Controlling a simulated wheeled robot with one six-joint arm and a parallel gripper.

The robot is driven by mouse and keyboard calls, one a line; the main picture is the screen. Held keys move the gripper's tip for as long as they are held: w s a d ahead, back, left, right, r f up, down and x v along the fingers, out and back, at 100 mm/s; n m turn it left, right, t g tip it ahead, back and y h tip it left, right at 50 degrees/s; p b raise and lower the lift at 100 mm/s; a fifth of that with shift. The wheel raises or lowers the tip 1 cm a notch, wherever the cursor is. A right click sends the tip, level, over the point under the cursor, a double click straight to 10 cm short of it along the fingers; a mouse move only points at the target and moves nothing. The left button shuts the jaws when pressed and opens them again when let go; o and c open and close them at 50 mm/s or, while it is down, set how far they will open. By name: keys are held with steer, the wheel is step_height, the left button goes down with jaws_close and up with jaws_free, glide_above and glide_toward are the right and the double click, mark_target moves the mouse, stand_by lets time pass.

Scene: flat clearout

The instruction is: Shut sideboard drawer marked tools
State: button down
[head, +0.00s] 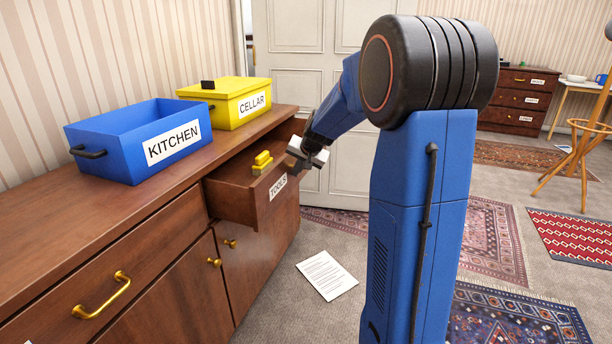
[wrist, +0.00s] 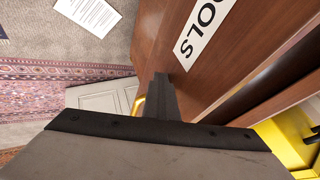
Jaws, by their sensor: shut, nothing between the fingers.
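The sideboard drawer marked TOOLS (head: 240,202) stands pulled out from the sideboard (head: 150,235), with its label on the front panel. Its front also shows in the wrist view (wrist: 235,75), the label partly cut off. A yellow blocky object (head: 262,162) shows at the open drawer, near its front. My gripper (head: 300,165) is shut and empty, close to the drawer front at the label's far end. In the wrist view its fingers (wrist: 162,100) point at the front panel beside the label; whether they touch it I cannot tell. A bit of brass shows behind the fingers.
A blue KITCHEN box (head: 110,158) and a yellow CELLAR box (head: 222,110) stand on the sideboard top. A paper sheet (head: 327,275) lies on the carpet before the sideboard. A pale door (head: 290,85) is behind. Rugs (head: 490,235) and a wooden stand (head: 580,150) are at right.

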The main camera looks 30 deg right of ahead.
steer(key=w+a, duration=0.3)
steer(key=w, duration=0.1)
steer(key=w+a, duration=0.3)
steer(key=w, duration=0.1)
steer(key=w+a, duration=0.3)
steer(key=w, duration=0.1)
steer(key=shift+w+a, duration=0.25)
steer(key=shift+a, duration=0.1)
